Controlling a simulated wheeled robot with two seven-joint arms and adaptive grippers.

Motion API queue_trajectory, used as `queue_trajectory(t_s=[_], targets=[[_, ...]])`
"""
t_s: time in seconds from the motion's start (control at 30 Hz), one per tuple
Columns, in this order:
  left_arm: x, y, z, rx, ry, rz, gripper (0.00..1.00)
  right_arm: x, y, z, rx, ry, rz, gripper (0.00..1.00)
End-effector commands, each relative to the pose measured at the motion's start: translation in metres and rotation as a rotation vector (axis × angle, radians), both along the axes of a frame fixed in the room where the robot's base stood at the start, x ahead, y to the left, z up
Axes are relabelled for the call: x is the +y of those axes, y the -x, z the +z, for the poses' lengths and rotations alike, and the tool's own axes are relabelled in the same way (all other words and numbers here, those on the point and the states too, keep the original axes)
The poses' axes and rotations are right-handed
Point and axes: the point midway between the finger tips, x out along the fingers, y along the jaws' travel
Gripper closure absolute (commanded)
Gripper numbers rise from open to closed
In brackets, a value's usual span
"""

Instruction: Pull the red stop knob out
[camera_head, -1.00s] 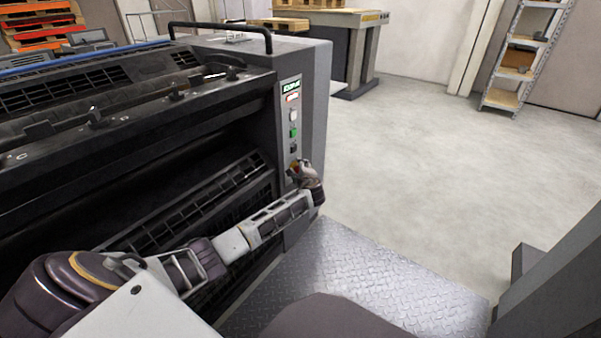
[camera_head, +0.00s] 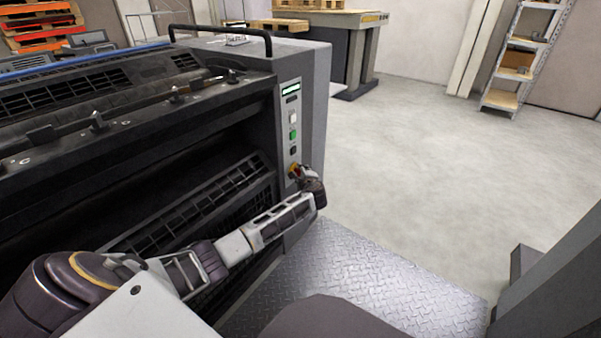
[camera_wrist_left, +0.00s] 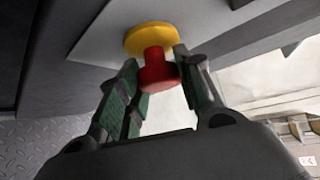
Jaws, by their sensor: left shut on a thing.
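The red stop knob (camera_wrist_left: 157,72) shows in the left wrist view, standing out from a round yellow base (camera_wrist_left: 150,37) on a light panel. My left gripper (camera_wrist_left: 160,80) has its green-padded fingers on either side of the red head and is shut on it. In the head view the left gripper (camera_head: 298,173) is at the lower end of the control panel (camera_head: 291,125), where a bit of yellow and red shows beside the fingers. The gripper hides most of the knob there. My right gripper is not in view.
Above the knob, the panel has a white button (camera_head: 293,117), a green button (camera_head: 293,134) and a small display (camera_head: 291,90). The dark press (camera_head: 150,130) fills the left. A metal tread plate (camera_head: 350,290) lies below. The floor to the right is clear.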

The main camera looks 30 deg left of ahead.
Motion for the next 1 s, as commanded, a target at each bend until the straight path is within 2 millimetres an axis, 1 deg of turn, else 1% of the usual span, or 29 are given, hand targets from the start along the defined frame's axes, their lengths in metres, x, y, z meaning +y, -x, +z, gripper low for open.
queue_trajectory(t_s=[0.03,0.2,0.5,0.53,0.6,0.7,1.0], targets=[[-0.0032,0.0008,0.0002,0.003,0.001,0.000,1.00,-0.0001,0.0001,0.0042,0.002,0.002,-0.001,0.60],[-0.0089,0.0011,-0.0004,0.003,0.002,-0.001,1.00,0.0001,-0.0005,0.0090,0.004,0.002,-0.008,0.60],[-0.0112,0.0013,-0.0022,0.003,0.003,-0.003,1.00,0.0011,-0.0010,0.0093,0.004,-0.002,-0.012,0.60],[-0.0114,0.0014,-0.0023,0.003,0.003,-0.004,0.62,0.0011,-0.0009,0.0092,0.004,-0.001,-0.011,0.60],[-0.0112,0.0013,-0.0022,0.003,0.003,-0.003,0.53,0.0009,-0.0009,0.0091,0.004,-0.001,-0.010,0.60],[-0.0103,0.0012,-0.0016,0.002,0.002,-0.002,0.42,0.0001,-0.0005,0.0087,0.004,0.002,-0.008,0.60],[-0.0090,0.0010,-0.0005,0.001,0.001,-0.002,0.42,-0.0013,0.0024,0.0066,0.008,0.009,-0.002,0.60]])
